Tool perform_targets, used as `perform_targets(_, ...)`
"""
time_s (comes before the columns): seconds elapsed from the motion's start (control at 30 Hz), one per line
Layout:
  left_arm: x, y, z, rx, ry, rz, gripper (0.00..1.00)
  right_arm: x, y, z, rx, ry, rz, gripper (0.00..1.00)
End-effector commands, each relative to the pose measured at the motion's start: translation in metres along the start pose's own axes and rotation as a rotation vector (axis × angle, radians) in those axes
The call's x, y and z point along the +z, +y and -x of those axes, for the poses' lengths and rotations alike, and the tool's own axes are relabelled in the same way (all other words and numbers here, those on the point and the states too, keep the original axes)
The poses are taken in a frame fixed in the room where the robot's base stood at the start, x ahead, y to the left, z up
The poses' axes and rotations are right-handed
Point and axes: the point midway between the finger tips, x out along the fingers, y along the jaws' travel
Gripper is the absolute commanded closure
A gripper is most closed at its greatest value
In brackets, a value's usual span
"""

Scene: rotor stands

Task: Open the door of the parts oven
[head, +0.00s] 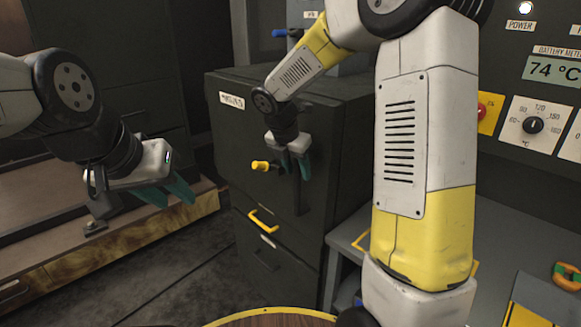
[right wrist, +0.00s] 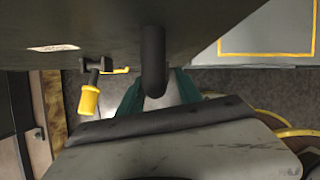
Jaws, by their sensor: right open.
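The parts oven appears to be the dark cabinet (head: 240,130) in the middle of the head view, its front door closed, with a white label at upper left. A yellow-gripped latch lever (head: 261,166) sticks out of the door and also shows in the right wrist view (right wrist: 88,101). A dark upright bar handle (head: 301,200) is at the door's right side. My right gripper (head: 294,167) is open at this handle; in the right wrist view its green fingers lie on either side of the bar (right wrist: 152,60). My left gripper (head: 171,194) is open and empty, left of the cabinet.
Below the door is a drawer with a yellow handle (head: 263,220). At right stand a control panel with a 74 °C display (head: 555,69), a dial (head: 533,125) and a red button, and a grey bench (head: 350,240). A low wooden bench (head: 130,240) lies at left.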

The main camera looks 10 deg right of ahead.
Motion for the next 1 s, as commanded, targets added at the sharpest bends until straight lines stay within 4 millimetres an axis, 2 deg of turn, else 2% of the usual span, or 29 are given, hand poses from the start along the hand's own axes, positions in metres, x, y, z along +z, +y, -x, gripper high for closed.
perform_targets(0.1, 0.0, 0.0, 0.0, 0.0, 0.0, 0.0, 0.64, -0.0002, 0.0003, -0.0065, 0.001, 0.0, 0.001, 0.59)
perform_targets(0.37, 0.0, 0.0, 0.0, 0.0, 0.0, 0.0, 0.64, -0.0001, 0.0002, -0.0072, 0.001, 0.0, 0.001, 0.6)
perform_targets(0.57, 0.0, 0.0, 0.0, 0.0, 0.0, 0.0, 0.64, -0.0001, 0.0002, -0.007, 0.001, 0.0, 0.001, 1.0)
perform_targets(1.0, 0.0, 0.0, 0.0, 0.0, 0.0, 0.0, 0.64, -0.0001, 0.0003, -0.0067, 0.001, 0.0, 0.0, 1.0)
